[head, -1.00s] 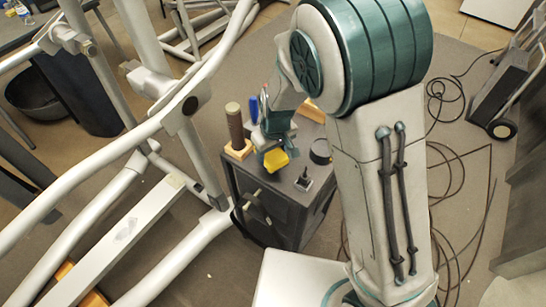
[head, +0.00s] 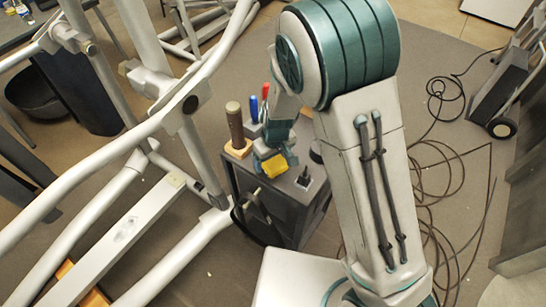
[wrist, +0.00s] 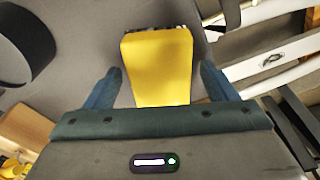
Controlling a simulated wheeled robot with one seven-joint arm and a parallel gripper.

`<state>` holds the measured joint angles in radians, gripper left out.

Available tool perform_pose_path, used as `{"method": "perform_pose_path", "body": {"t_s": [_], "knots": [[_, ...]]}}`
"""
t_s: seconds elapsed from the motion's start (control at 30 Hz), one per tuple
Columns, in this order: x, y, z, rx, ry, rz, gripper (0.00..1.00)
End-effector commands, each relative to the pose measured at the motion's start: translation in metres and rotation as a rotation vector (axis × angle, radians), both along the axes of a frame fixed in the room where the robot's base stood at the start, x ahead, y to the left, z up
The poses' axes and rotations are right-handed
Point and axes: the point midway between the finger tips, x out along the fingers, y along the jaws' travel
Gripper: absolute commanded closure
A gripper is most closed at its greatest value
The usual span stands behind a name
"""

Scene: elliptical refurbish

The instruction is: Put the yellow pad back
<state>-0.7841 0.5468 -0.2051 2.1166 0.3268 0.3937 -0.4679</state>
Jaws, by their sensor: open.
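The yellow pad (head: 274,165) shows at the front part of the dark cabinet's top (head: 286,190) in the head view. In the wrist view the yellow pad (wrist: 157,65) fills the space between my gripper's two blue fingers, with a gap on each side. My gripper (wrist: 160,85) is open around the pad, not closed on it. In the head view my gripper (head: 273,155) is right at the pad, partly hidden by my arm. Whether the pad rests on the cabinet or on something else there is hard to tell.
A brown cylinder on a wooden block (head: 238,150) stands left of my gripper. Blue (head: 253,108) and red (head: 266,90) handles stand behind it. A small black switch (head: 304,180) sits to the right. White machine tubes (head: 180,262) run close on the left.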

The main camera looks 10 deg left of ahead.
Motion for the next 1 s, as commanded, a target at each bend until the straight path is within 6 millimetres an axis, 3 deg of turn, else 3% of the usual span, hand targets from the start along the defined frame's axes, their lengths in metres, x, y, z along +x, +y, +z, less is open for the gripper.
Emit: {"method": "perform_pose_path", "body": {"t_s": [0.17, 0.7, 1.0], "knots": [[0.000, 0.000, 0.010, 0.002, -0.002, 0.002, 0.21], [-0.008, -0.007, 0.105, 0.004, -0.002, 0.001, 0.21], [-0.010, -0.009, 0.121, 0.001, 0.001, 0.000, 0.21]]}}
